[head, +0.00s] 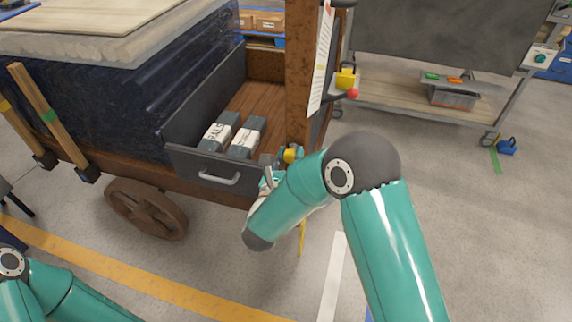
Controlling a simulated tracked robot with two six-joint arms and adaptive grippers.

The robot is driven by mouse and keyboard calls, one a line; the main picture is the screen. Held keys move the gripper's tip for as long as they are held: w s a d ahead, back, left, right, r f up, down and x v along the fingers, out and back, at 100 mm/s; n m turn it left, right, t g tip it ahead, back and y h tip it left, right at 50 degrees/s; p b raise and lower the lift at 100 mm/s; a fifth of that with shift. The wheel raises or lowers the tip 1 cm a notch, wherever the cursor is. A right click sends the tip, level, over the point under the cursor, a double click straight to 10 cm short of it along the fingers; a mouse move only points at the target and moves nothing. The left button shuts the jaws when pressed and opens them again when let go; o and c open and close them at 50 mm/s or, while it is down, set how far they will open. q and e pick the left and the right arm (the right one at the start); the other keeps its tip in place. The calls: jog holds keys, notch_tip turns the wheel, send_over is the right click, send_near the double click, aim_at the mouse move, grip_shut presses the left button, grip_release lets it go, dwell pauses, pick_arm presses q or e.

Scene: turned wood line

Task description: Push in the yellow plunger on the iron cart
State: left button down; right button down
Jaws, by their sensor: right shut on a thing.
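The iron cart (298,70) is rusty brown, with an open grey drawer, and stands at the upper left and middle of the head view. The yellow plunger (291,155) is a small yellow piece low on the cart's corner post, to the right of the drawer front. My right gripper (271,167) is at this spot, shut on the yellow plunger as far as I can tell. My own right forearm and wrist hide most of the fingers and the contact. My left arm shows at the lower left, and its gripper is out of view.
A yellow box with a red knob (347,80) is on the post's right side, beside a hanging paper sheet (320,60). Two labelled grey boxes (219,132) lie in the drawer. A shelf trolley (400,92) stands behind. The floor at right is largely clear.

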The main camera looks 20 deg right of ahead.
jog(key=shift+w+r, duration=0.15)
jog(key=shift+r, duration=0.05)
jog(key=c, duration=0.7)
grip_release()
jog(key=shift+w+f, duration=0.1)
jog(key=shift+f, duration=0.05)
jog(key=shift+c, duration=0.2)
jog(key=v, duration=1.2)
jog(key=shift+d+f, duration=0.1)
jog(key=shift+f, duration=0.05)
